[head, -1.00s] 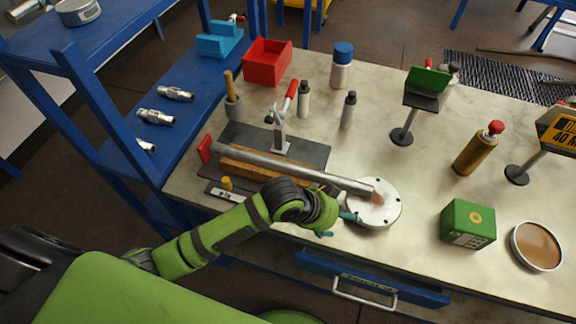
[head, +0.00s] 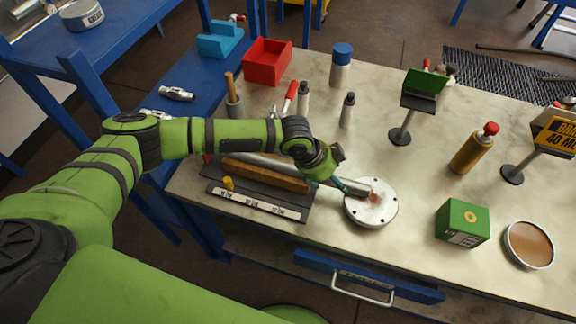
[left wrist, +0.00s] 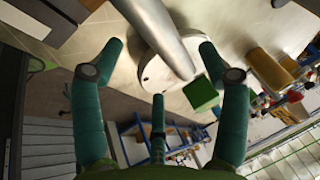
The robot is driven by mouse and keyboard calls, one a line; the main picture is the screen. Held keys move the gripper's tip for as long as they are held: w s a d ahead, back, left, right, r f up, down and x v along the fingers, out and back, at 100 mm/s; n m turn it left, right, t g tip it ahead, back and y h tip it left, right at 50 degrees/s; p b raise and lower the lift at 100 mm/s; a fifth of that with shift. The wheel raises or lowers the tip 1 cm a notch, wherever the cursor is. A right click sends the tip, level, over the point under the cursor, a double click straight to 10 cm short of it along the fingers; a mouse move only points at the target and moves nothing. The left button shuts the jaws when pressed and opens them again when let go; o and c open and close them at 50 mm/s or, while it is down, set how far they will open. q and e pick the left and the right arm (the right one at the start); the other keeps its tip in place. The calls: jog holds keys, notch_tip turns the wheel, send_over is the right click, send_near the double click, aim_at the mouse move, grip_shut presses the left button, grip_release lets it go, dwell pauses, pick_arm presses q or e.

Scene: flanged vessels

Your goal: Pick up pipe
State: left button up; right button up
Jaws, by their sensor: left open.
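The grey metal pipe (head: 357,187) lies at a slant on the bench, its right end at the round white flange (head: 370,210). My arm hides much of its middle and left. My left gripper (head: 331,182) is over the pipe near the flange, with teal fingers open. In the left wrist view the pipe (left wrist: 152,22) runs between the spread fingertips of the gripper (left wrist: 160,46), with space on both sides. The flange (left wrist: 160,74) shows beyond it. I cannot tell whether any finger touches the pipe. My right gripper is not in view.
A wooden block (head: 265,175) lies along the pipe on a dark plate. A red-handled clamp (head: 290,95) and bottles (head: 347,110) stand behind. A green box (head: 462,222) and a brown dish (head: 530,245) are at right. The bench between flange and green box is clear.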

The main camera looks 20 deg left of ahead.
aim_at(333, 184)
pick_arm(q)
jog(key=x, duration=0.3)
jog(key=shift+w+a+f+p, duration=0.1)
jog(key=shift+a+f+p, duration=0.05)
jog(key=shift+p, duration=0.25)
jog(key=shift+w+f, duration=0.15)
jog(key=shift+f, duration=0.3)
grip_shut()
jog(key=shift+r, duration=0.15)
jog(key=shift+w+r, duration=0.1)
jog(key=shift+r, duration=0.55)
notch_tip(333, 184, up, 2)
jog(key=shift+r+b, duration=0.1)
jog(key=shift+b, duration=0.55)
jog(key=s+d+r+b, duration=0.3)
jog(key=s+d+r, duration=0.2)
jog(key=d, duration=0.5)
notch_tip(333, 184, up, 2)
jog(key=shift+s+d+r, duration=0.25)
jog(key=shift+d, duration=0.1)
jog(key=shift+f, duration=0.1)
